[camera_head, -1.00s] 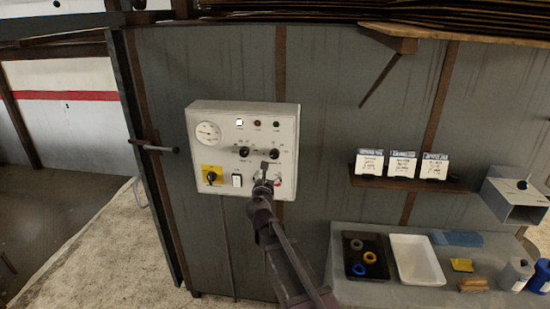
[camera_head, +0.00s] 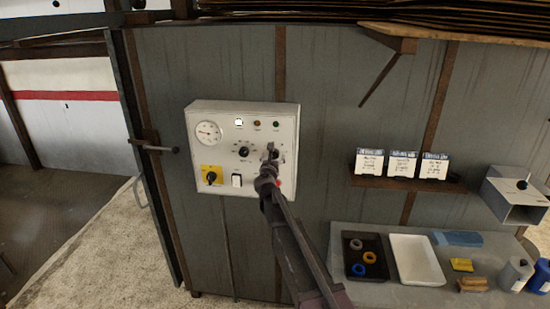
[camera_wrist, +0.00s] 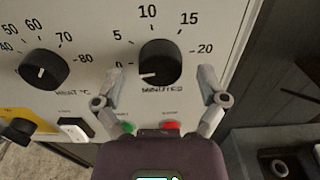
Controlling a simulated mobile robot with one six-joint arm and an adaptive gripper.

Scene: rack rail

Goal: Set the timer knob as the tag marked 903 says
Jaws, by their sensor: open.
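The timer knob (camera_wrist: 160,63) is a black dial marked MINUTES on the white control panel (camera_head: 285,118). Its scale runs from 0 to 20, and its white mark points left and slightly down, near 0. My gripper (camera_wrist: 161,82) is open, with one finger at each side of the knob; I cannot tell whether they touch it. In the head view my gripper (camera_head: 270,153) covers most of this knob. Three white tags (camera_head: 369,162) (camera_head: 402,164) (camera_head: 434,166) stand on a small shelf; their print is too small to read, so I cannot tell which is 903.
A heat knob (camera_wrist: 43,69) is left of the timer knob, with a white rocker switch (camera_wrist: 76,129) below. A green button (camera_wrist: 127,128) and red button (camera_wrist: 170,127) sit under the timer. A bench (camera_head: 375,297) with trays and bottles stands right.

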